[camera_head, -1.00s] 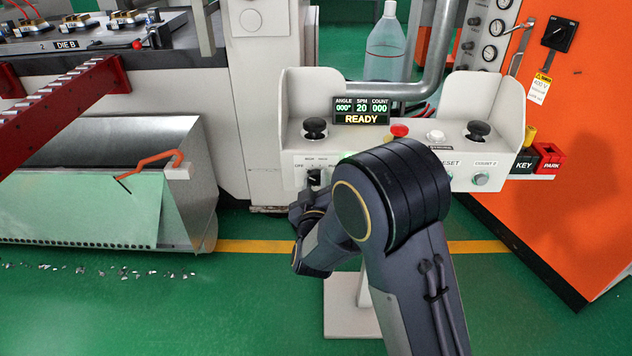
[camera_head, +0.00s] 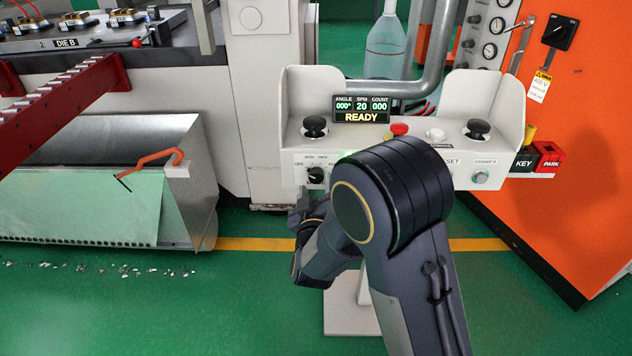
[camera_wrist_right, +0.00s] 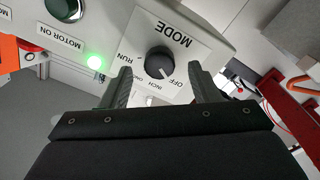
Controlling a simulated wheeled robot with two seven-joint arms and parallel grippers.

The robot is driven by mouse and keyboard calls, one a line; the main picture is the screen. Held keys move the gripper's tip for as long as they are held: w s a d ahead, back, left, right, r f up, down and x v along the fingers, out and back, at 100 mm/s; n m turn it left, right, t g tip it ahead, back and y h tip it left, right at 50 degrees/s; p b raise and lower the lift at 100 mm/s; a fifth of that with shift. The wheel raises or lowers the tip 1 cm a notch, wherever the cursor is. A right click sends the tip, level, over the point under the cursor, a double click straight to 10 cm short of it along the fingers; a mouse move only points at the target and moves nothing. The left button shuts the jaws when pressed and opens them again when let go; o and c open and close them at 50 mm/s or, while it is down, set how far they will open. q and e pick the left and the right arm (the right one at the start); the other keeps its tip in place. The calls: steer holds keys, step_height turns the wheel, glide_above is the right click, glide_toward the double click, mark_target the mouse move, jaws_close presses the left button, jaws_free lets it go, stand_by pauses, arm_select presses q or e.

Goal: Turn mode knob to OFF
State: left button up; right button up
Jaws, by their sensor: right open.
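The mode knob (camera_head: 316,175) is a round black knob at the left of the control box front. In the right wrist view the knob (camera_wrist_right: 160,61) sits on a white MODE plate (camera_wrist_right: 185,65) marked RUN, ONCE, INCH and OFF. Its pale mark faces the INCH and OFF side; I cannot tell exactly which it meets. My right gripper (camera_head: 304,203) is just below and in front of the knob. In the wrist view my right gripper (camera_wrist_right: 158,78) is open, with one finger on each side of the knob and visible gaps. My left gripper is not in view.
A red button (camera_head: 399,129) and black palm buttons sit on top of the control box (camera_head: 290,130). Its display (camera_head: 361,110) reads READY. A green-lit lamp (camera_wrist_right: 95,62) is beside the MODE plate. A metal chute (camera_head: 190,190) stands to the left.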

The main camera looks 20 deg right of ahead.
steer(key=v, duration=0.5)
steer(key=shift+s, duration=0.1)
